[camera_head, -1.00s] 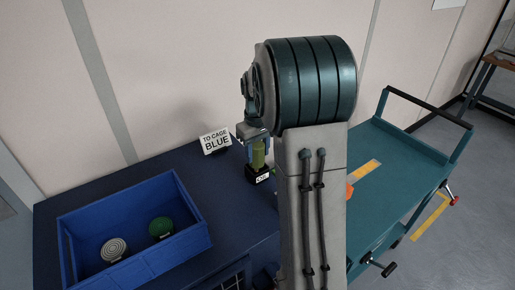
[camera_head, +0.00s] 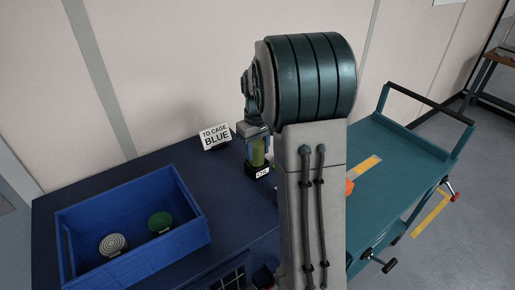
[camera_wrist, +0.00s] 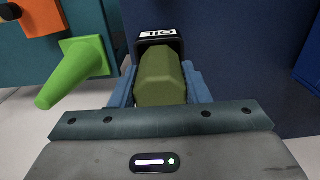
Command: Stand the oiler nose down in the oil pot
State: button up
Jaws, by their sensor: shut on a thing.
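The oiler (camera_wrist: 162,80) is an olive-green faceted body, held between the blue fingers of my gripper (camera_wrist: 160,90). In the head view the oiler (camera_head: 258,153) hangs upright under my gripper (camera_head: 257,140), with its lower end at the oil pot (camera_head: 263,171). The oil pot is a small black box with a white OIL label, on the dark blue table. In the wrist view the oil pot (camera_wrist: 158,34) is just beyond the oiler's far end. The oiler's nose is hidden, and I cannot tell how deep it sits in the pot.
A blue crate (camera_head: 72,262) with a grey ringed disc (camera_head: 113,243) and a green disc (camera_head: 160,221) stands at the left. A TO CAGE BLUE sign (camera_head: 215,137) stands behind. A teal cart (camera_head: 400,170) is at the right. A green cone (camera_wrist: 75,75) shows in the wrist view.

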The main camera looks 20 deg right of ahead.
jog(key=shift+f, duration=0.35)
jog(key=o, duration=1.1)
notch_tip(320, 180, up, 14)
jog(key=shift+f+b, duration=0.1)
jog(key=shift+b, duration=0.5)
